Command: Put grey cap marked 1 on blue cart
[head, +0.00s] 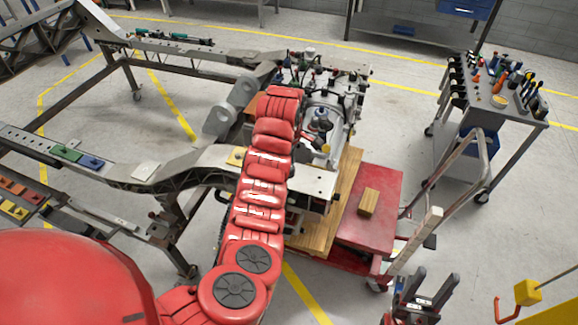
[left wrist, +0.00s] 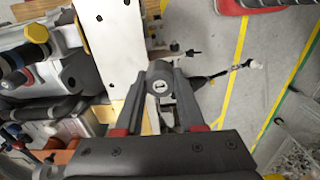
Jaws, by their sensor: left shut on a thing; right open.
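In the left wrist view my left gripper (left wrist: 161,100) is shut on a round grey cap (left wrist: 159,71). A small light mark shows on the cap, too small to read surely as a 1. The cap is held beside a pale metal beam (left wrist: 108,40). In the head view my red left arm reaches over the chassis and hides its gripper and the cap. My right gripper (head: 425,292) is open and empty at the bottom right. A wheeled cart with a blue bin (head: 481,150) under a grey tool-laden top (head: 512,108) stands at the right, apart from both grippers.
The chassis frame (head: 225,157) and an engine (head: 326,115) lie under and beside my left arm. A red cart (head: 385,225) with a wooden block (head: 368,202) stands between them and the tool cart. Another blue-drawered unit (head: 465,8) is at the back.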

